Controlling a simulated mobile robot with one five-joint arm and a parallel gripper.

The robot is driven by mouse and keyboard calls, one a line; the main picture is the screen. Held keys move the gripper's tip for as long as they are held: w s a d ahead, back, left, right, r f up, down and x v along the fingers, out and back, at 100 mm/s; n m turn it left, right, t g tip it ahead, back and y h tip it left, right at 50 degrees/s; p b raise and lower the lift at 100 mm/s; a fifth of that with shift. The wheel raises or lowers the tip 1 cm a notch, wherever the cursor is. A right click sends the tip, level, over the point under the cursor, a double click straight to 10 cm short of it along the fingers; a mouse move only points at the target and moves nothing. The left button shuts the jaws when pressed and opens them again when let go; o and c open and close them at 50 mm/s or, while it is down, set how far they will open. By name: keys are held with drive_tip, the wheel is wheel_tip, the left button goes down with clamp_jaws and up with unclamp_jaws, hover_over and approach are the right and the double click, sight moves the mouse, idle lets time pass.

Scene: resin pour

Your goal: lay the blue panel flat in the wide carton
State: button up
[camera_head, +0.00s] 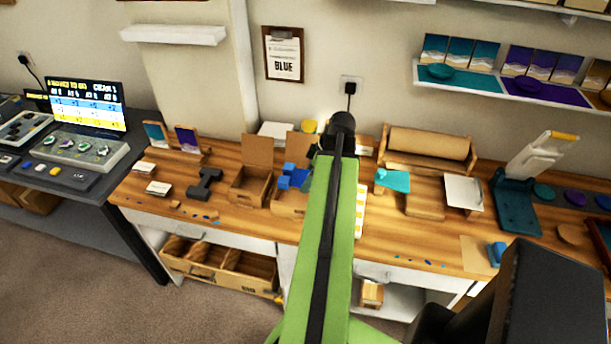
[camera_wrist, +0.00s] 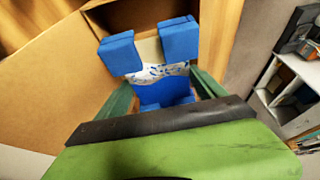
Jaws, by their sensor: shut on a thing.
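My gripper (camera_wrist: 151,48) has two blue finger pads and is shut on the blue panel (camera_wrist: 163,93). The panel has a pale, blue-flecked wavy band near its top and plain blue below. Part of it is hidden behind the pads and my arm. In the head view my gripper (camera_head: 293,178) is mostly behind my green arm, over an open brown carton (camera_head: 287,211) on the bench. In the wrist view the carton's open inside (camera_wrist: 140,13) is at the top, beyond the pads. I cannot tell whether the panel touches the carton.
A second open carton (camera_head: 249,188) stands just left. A dark stand (camera_head: 204,184) is further left. A wooden roll holder (camera_head: 428,146), a teal piece (camera_head: 393,180) and a teal press (camera_head: 515,203) are to the right. A clipboard (camera_head: 284,54) reading BLUE hangs on the wall.

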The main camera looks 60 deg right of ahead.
drive_tip(key=shift+s+d, duration=0.1)
drive_tip(key=shift+s, duration=0.05)
drive_tip(key=shift+f, duration=0.15)
drive_tip(key=shift+f+b, duration=0.2)
drive_tip(key=shift+b, duration=0.15)
wheel_tip(320, 180, down, 8)
drive_tip(key=b, duration=0.7)
drive_tip(key=shift+s+r+b, duration=0.1)
drive_tip(key=shift+r+b, duration=0.05)
drive_tip(key=shift+b, duration=0.2)
drive_tip(key=shift+r, duration=0.1)
drive_tip(key=o, duration=1.2)
drive_tip(key=shift+o, duration=0.2)
